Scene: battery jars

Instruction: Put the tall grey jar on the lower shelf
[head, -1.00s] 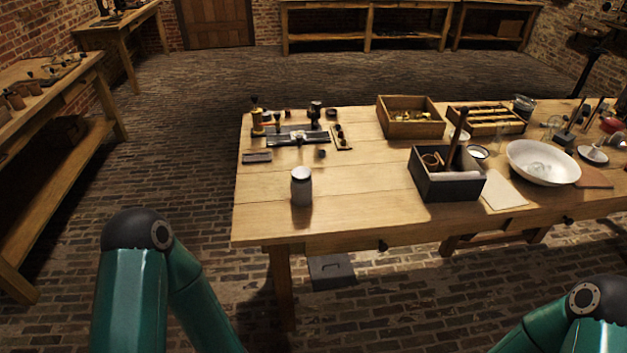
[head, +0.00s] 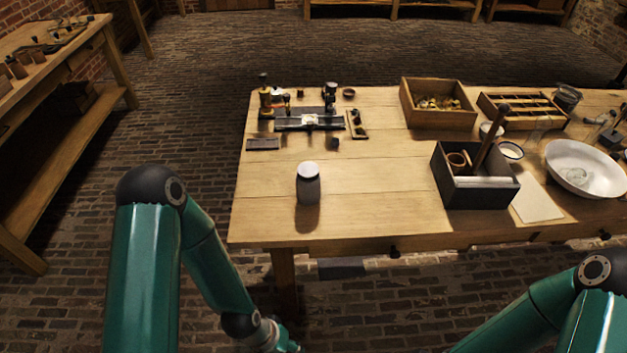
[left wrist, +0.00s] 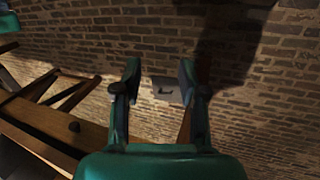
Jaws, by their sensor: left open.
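The tall grey jar (head: 308,190) with a pale lid stands upright near the front left of the wooden table (head: 265,215). My left gripper (left wrist: 158,76) is open and empty in the left wrist view, with brick floor behind its fingers. In the head view my left arm reaches down in front of the table; its fingers are cut off at the bottom edge, well apart from the jar. My right arm shows at lower right, but its gripper is out of view. A lower shelf (head: 65,185) runs under the bench at the left.
Behind the jar stands an instrument (head: 310,121) with small parts. To the right are a dark open box (head: 465,195), a wooden tray (head: 437,118) and a white bowl (head: 585,165). The tabletop around the jar is clear. Brick floor separates table and bench.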

